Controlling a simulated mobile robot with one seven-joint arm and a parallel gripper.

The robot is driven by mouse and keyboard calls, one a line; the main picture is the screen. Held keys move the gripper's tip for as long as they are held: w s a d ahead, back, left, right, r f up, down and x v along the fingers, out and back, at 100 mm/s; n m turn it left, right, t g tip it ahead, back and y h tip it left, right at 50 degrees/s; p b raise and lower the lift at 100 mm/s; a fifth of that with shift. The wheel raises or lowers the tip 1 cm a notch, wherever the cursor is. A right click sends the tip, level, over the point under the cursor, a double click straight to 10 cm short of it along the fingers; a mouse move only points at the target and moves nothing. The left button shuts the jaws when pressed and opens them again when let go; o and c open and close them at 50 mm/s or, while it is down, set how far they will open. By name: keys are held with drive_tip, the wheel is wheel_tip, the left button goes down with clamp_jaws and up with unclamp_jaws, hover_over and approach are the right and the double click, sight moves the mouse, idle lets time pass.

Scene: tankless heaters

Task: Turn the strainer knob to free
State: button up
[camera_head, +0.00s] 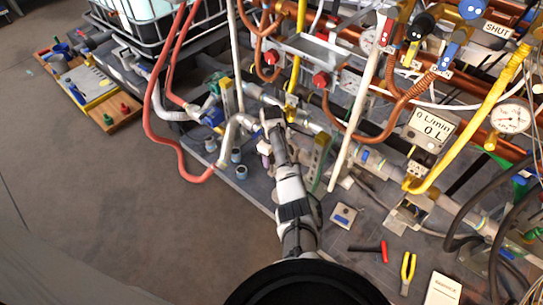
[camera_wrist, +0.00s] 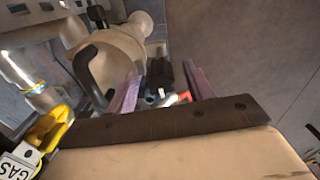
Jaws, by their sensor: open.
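In the wrist view my gripper (camera_wrist: 163,85) has its two purple fingers apart, with a gap between them. A pale beige pipe fitting (camera_wrist: 112,52) with a rounded body lies just beyond and left of the fingers. A black curved handle (camera_wrist: 88,72) is on its left side. I cannot tell which part is the strainer knob, or whether either finger touches the fitting. Small dark and red-orange shapes show between the fingers, too blurred to name. In the head view my arm reaches up to the pale pipework at centre, and my fingers are hard to make out there.
A yellow piece with a GAS label (camera_wrist: 22,160) is at the wrist view's lower left. In the head view, a red hose (camera_head: 152,110) hangs left of my arm. A pressure gauge (camera_head: 510,117) is at right. Yellow-handled pliers (camera_head: 407,272) lie at lower right.

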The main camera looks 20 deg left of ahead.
drive_tip(key=shift+r, duration=0.1)
wheel_tip(320, 180, up, 14)
idle(0.4)
drive_tip(key=shift+f, duration=0.2)
